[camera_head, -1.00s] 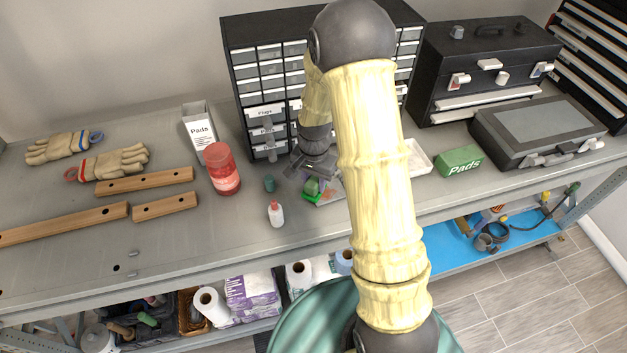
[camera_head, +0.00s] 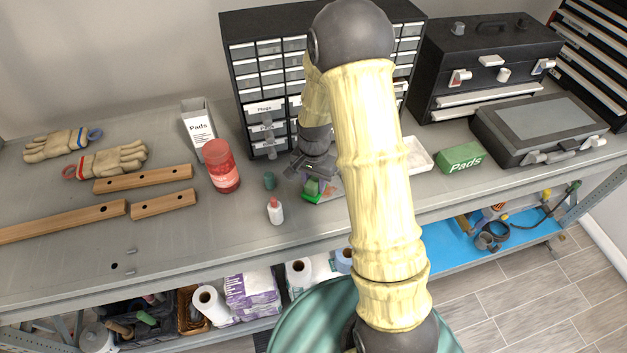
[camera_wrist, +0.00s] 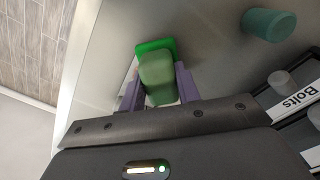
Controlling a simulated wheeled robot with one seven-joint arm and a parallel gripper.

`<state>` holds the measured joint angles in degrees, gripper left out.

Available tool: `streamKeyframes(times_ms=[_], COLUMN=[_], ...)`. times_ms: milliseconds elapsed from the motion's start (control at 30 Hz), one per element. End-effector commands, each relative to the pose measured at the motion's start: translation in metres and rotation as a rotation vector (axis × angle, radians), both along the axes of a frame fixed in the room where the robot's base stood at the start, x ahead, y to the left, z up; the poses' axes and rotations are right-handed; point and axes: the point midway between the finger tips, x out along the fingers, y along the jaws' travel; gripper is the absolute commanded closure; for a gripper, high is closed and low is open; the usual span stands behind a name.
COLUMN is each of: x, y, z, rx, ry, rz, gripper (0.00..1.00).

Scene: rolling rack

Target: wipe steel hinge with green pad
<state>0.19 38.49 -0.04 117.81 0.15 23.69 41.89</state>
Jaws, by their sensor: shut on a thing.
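My gripper (camera_head: 316,182) is low over the workbench, in front of the drawer cabinet. In the wrist view its purple fingers (camera_wrist: 157,88) are shut on the green pad (camera_wrist: 157,72), a dull green block with a bright green layer at its far end. The pad also shows in the head view (camera_head: 312,189), at or just above the bench top. A pale flat patch shows beside and under the pad. I cannot tell whether it is the steel hinge, which I cannot make out clearly; the pad and fingers hide part of that spot.
The drawer cabinet (camera_head: 262,100) rises close behind.

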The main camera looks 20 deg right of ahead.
Motion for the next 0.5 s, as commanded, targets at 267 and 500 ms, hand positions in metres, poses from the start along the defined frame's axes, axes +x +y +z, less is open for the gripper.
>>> streamKeyframes(times_ms=[267,500], x=[0.0001,0.0006], y=[0.0001,-0.0051], z=[-0.0052,-0.0046], rx=[0.000,0.000], ry=[0.000,0.000], rz=[0.000,-0.001], gripper=[0.86,0.86])
